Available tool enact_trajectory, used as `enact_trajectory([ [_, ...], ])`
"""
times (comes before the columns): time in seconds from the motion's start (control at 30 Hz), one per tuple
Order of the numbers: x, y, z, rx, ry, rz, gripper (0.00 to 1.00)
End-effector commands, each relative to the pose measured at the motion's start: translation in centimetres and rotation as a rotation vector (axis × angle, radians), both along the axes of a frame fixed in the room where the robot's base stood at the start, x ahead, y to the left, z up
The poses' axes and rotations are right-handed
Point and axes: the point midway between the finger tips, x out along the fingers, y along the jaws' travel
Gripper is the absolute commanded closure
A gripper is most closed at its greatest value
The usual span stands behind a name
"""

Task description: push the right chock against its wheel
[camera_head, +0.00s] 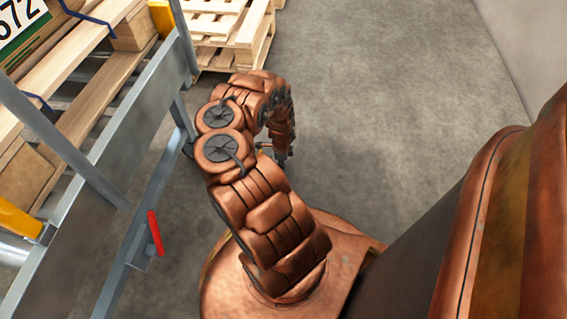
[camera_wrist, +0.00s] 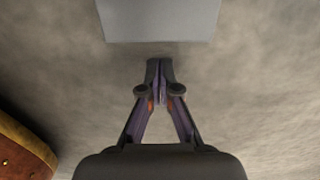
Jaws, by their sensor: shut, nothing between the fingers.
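My gripper (camera_wrist: 160,68) is shut and empty in the wrist view, with its fingertips together over the bare floor. In the head view my gripper (camera_head: 282,158) hangs low at the end of the arm, right of the cart, small and dark. A plain pale grey block or plate (camera_wrist: 160,20) lies just beyond the fingertips in the wrist view, with a small gap between. I cannot tell whether it is the right chock or part of the cart. No wheel shows clearly; the arm and the cart frame (camera_head: 150,135) hide much of that area.
The grey metal cart carries wooden boards (camera_head: 70,75) and has a red lever (camera_head: 155,233) low on its side. A wooden pallet stack (camera_head: 235,30) stands at the back. The concrete floor (camera_head: 390,90) right of the arm is clear up to a wall (camera_head: 525,45).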

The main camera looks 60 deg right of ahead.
Motion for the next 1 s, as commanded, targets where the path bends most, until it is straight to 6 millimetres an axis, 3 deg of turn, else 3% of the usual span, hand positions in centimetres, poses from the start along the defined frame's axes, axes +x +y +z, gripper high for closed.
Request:
enact_trajectory([
  [0.1, 1.5, 0.5, 0.0, -0.001, -0.002, 0.003, 1.0],
  [0.3, 2.6, 1.0, 0.1, -0.002, -0.001, 0.002, 1.0],
  [0.77, 3.1, 1.3, 0.2, -0.001, 0.001, 0.001, 1.0],
  [1.0, 6.3, 2.9, 0.4, 0.001, 0.004, 0.005, 1.0],
])
